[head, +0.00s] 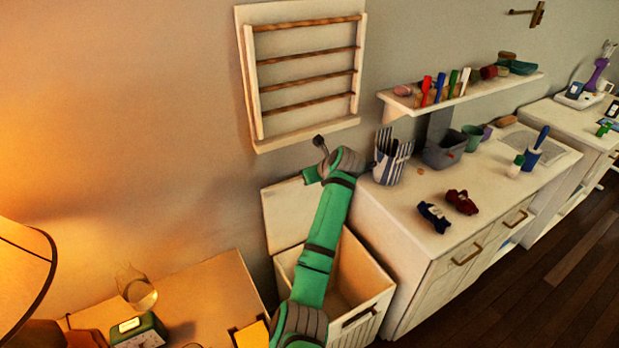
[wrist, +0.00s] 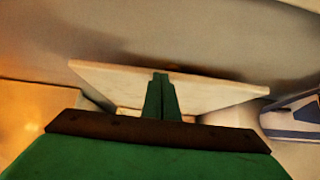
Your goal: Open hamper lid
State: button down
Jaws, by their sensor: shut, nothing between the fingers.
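The white hamper (head: 368,318) stands between the wooden table and the white cabinet. Its lid (head: 283,222) is up, tilted back toward the wall, and the pale inside of the hamper is visible behind my green arm. In the wrist view the lid (wrist: 215,92) is a pale board behind my fingers. My gripper (wrist: 160,78) is shut and empty, its green fingertips in front of the lid in that view. I cannot tell whether they touch it. In the head view the end of my arm is above the hamper by the lid's upper right side; the fingertips are hard to make out.
The white cabinet (head: 400,232) on the right holds a striped holder (head: 390,165), a grey bin (head: 443,152) and dark cloth items. A wall rack (head: 303,120) hangs above the hamper. The wooden table (head: 205,290) with a lamp (head: 22,265) is on the left.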

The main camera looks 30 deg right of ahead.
jog(key=w+r, duration=0.1)
jog(key=r, duration=0.2)
jog(key=w+r, duration=0.1)
jog(key=r, duration=0.2)
jog(key=w+r, duration=0.1)
jog(key=r, duration=0.2)
jog(key=shift+d+r, duration=0.1)
jog(key=shift+r, duration=0.2)
